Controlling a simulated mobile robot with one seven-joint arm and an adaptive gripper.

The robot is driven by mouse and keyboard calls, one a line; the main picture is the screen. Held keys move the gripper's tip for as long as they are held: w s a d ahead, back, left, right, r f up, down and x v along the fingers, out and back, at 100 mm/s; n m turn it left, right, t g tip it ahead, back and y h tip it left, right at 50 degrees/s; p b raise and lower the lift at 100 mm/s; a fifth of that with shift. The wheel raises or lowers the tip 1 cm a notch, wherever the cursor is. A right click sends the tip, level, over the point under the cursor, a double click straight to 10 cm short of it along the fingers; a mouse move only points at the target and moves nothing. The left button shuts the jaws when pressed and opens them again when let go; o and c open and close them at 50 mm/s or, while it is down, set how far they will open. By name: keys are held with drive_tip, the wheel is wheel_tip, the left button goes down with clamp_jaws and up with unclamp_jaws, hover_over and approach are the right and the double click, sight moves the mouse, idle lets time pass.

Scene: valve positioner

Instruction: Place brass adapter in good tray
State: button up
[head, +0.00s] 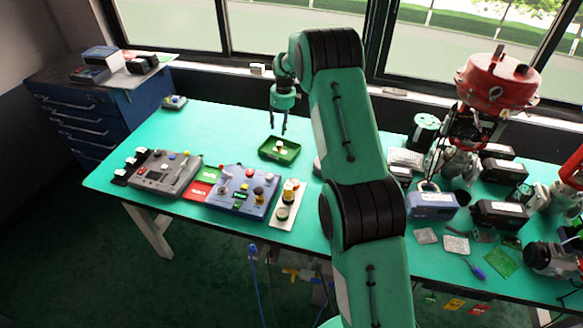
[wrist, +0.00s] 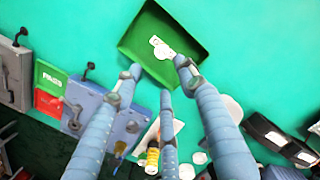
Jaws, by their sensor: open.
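The green tray (head: 292,154) lies on the teal bench left of my arm; in the wrist view it shows as a green square tray (wrist: 190,20) at the top. A small pale piece (head: 281,146) lies inside it, seen in the wrist view as a whitish shape (wrist: 161,48) with a round hole; I cannot tell whether it is the brass adapter. My gripper (head: 278,130) hangs above the tray, fingers pointing down. In the wrist view its fingers (wrist: 160,76) are spread, with nothing between them, and the tips overlap the tray's near edge.
A blue-grey control box (head: 240,192) and a white holder with yellow and white parts (head: 288,203) stand in front of the tray. A grey test unit (head: 168,174) is further left. Valve parts, including a red actuator (head: 497,82), crowd the right. The bench behind the tray is clear.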

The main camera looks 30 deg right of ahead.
drive_tip(key=s+a+r+n+t, duration=0.1)
drive_tip(key=s+a+r+n, duration=0.35)
drive_tip(key=r, duration=0.45)
drive_tip(key=s+a+r+n, duration=0.3)
drive_tip(key=s+a+r, duration=0.15)
drive_tip(key=r, duration=0.45)
drive_tip(key=s+a+r+n+t, duration=0.1)
drive_tip(key=s+a+r+n, duration=0.3)
drive_tip(key=s+r, duration=0.3)
drive_tip(key=s+a+r+n, duration=0.4)
drive_tip(key=s+r, duration=0.2)
drive_tip(key=s, duration=0.4)
drive_tip(key=s+a+r+n+t, duration=0.1)
drive_tip(key=s+a+r+n, duration=0.2)
drive_tip(key=s, duration=0.6)
drive_tip(key=s+a+r+n, duration=0.1)
drive_tip(key=s+a+n, duration=0.3)
drive_tip(key=s, duration=0.5)
drive_tip(key=s+a+f+n, duration=0.1)
drive_tip(key=s+f+n, duration=0.1)
drive_tip(key=s+n, duration=0.2)
drive_tip(key=s+f+n+t, duration=0.1)
drive_tip(key=s+n, duration=0.3)
drive_tip(key=s, duration=0.7)
drive_tip(key=shift+a+f, duration=0.35)
drive_tip(key=shift+f, duration=0.45)
